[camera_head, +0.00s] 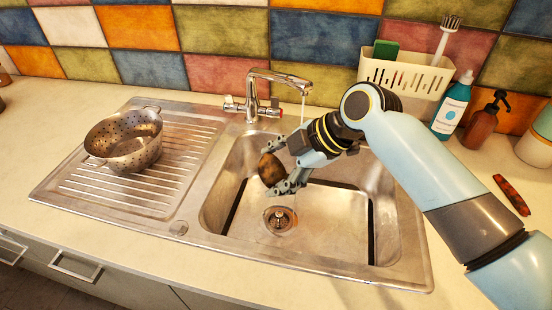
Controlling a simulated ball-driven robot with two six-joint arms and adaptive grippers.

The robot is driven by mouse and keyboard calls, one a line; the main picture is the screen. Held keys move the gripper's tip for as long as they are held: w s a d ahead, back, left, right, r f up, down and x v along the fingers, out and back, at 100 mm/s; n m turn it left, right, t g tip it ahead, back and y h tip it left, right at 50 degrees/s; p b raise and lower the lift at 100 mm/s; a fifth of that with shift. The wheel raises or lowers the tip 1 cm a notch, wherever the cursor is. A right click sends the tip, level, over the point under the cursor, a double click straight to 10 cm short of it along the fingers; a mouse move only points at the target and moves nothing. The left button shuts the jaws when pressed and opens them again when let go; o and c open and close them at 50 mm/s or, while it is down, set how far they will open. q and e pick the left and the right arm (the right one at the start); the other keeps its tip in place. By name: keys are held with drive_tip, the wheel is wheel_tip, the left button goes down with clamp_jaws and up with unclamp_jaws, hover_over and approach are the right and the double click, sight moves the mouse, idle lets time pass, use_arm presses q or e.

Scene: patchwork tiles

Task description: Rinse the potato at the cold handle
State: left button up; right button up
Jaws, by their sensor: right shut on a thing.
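A brown potato (271,169) is held between the fingers of my right gripper (272,168), over the left part of the steel sink basin (330,215). The gripper reaches in from the right, shut on the potato. The chrome tap (251,88) stands behind the basin with a handle on each side. The right handle (274,107) shows a red mark; the left handle's (230,104) colour is too small to tell. A thin water stream (303,108) runs from the spout, right of the potato, towards the gripper's body. Its lower end is hidden. My left gripper is not in view.
A steel colander (124,141) stands on the ribbed drainboard at left. A white caddy (405,78) with a brush and green sponge, a blue bottle (452,105) and a brown bottle (483,124) stand behind right. A red-handled object (511,195) lies on the counter.

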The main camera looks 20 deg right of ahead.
drive_tip(key=w+d+f+b, duration=0.2)
drive_tip(key=w+d+b, duration=0.7)
drive_tip(key=shift+w+d+f, duration=0.3)
drive_tip(key=shift+w+f, duration=0.05)
drive_tip(key=shift+d, duration=0.1)
idle(0.7)
drive_tip(key=shift+s+d, duration=0.35)
drive_tip(key=shift+s, duration=0.1)
drive_tip(key=shift+w, duration=0.1)
drive_tip(key=shift+w+a, duration=0.35)
drive_tip(key=shift+a, duration=0.1)
drive_tip(key=shift+s+d, duration=0.1)
drive_tip(key=shift+d, duration=0.05)
